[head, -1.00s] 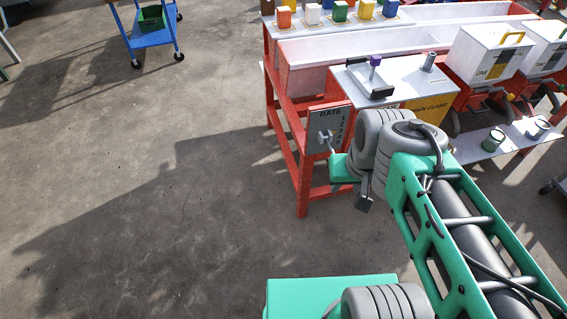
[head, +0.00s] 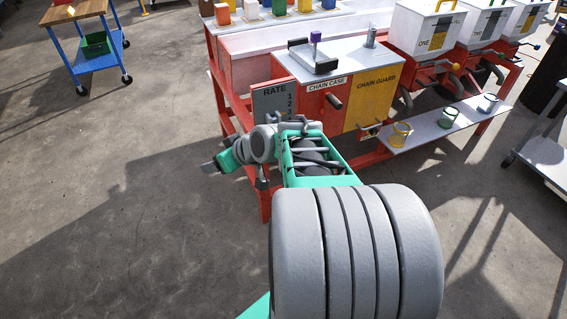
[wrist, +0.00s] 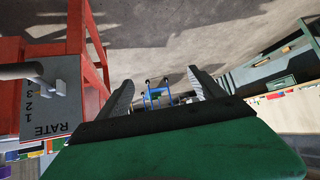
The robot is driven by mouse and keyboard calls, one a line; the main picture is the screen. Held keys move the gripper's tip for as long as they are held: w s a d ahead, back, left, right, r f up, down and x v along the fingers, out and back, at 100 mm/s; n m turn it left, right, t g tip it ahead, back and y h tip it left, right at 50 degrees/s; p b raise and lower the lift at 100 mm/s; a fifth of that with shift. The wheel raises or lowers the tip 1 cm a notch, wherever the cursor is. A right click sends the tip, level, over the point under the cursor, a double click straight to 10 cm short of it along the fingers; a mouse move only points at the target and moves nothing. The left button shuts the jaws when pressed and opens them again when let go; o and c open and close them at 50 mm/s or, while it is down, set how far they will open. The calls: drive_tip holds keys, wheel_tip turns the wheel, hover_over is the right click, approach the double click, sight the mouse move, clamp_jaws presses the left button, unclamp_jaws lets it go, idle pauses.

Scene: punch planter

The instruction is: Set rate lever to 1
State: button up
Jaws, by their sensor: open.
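The grey RATE panel (head: 274,98) is on the near left end of the red bench, with 1, 2 and 3 readable down its right side. My arm hides its lower part and the lever in the head view. In the wrist view the panel (wrist: 50,112) appears upside down at the left. A grey lever (wrist: 36,70) with a small block at its base stands out from it, around or beyond the 3; I cannot tell its exact setting. My gripper (head: 208,167) is left of the panel. In the wrist view its fingers (wrist: 160,78) are open, empty and apart from the lever.
The red bench frame (head: 232,128) stands close beside my arm. The chain case and chain guard (head: 370,94) are right of the panel. A shelf (head: 445,128) with several cups juts out at right. Open floor (head: 110,190) lies left; a blue cart (head: 100,62) stands far left.

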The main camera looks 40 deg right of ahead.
drive_tip(key=shift+o, duration=0.4)
drive_tip(key=d+f+m+t+h+b, duration=0.1)
drive_tip(key=d+f+t+b, duration=0.3)
drive_tip(key=d+f+b, duration=0.4)
drive_tip(key=d+f+h, duration=0.1)
drive_tip(key=d, duration=0.3)
drive_tip(key=shift+w+m+t, duration=0.3)
drive_tip(key=s+d+m+t+h+b, duration=0.3)
drive_tip(key=s+d+h+b, duration=0.2)
drive_tip(key=d, duration=0.6)
drive_tip(key=x, duration=0.6)
drive_tip(key=shift+w+a+b, duration=0.1)
drive_tip(key=shift+w+b, duration=0.2)
drive_tip(key=shift+w, duration=0.4)
drive_tip(key=shift+r, duration=0.1)
clamp_jaws()
